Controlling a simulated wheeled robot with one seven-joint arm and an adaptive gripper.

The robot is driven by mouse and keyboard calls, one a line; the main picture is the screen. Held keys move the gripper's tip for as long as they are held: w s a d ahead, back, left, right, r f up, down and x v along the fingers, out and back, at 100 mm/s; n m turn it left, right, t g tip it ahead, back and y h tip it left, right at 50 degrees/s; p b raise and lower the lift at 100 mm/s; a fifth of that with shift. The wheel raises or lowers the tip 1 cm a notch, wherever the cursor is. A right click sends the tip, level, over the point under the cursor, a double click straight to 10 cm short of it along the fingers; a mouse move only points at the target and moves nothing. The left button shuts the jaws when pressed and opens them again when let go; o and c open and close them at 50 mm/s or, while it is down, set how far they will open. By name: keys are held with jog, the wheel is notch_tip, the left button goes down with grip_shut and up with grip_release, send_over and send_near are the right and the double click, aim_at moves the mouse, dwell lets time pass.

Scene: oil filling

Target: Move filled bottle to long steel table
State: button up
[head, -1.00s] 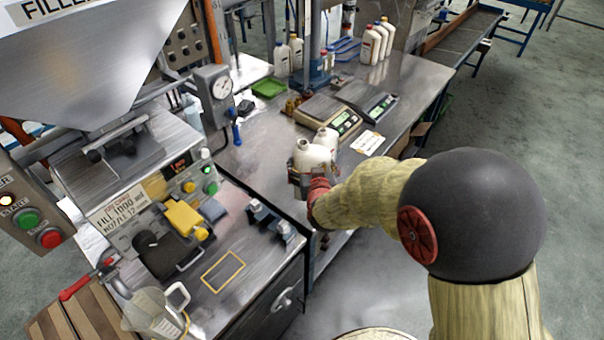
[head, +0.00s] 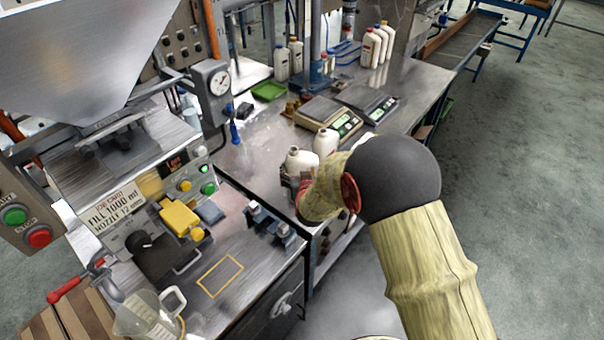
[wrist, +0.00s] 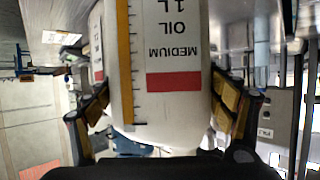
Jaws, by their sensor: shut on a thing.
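A white bottle (head: 300,160) is held in my gripper (head: 298,180) at the near edge of the long steel table (head: 262,138). In the wrist view the bottle (wrist: 165,90) fills the middle, its label reading MEDIUM OIL 1L upside down, with a red band and a yellow scale strip. The gripper's padded fingers close on both its sides. A second white bottle (head: 326,142) stands just behind it. My arm hides much of the gripper and the held bottle's lower part, so I cannot tell whether its base touches the table.
Two scales (head: 329,117) stand on the table behind the bottles. The filling machine (head: 130,190) and a clear jug (head: 150,315) are at left. Open floor lies right.

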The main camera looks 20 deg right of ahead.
jog(key=shift+w+f, duration=0.1)
jog(key=shift+f, duration=0.2)
jog(key=o, duration=2.1)
jog(key=shift+f, duration=0.25)
jog(key=shift+c, duration=0.2)
jog(key=shift+r, duration=0.1)
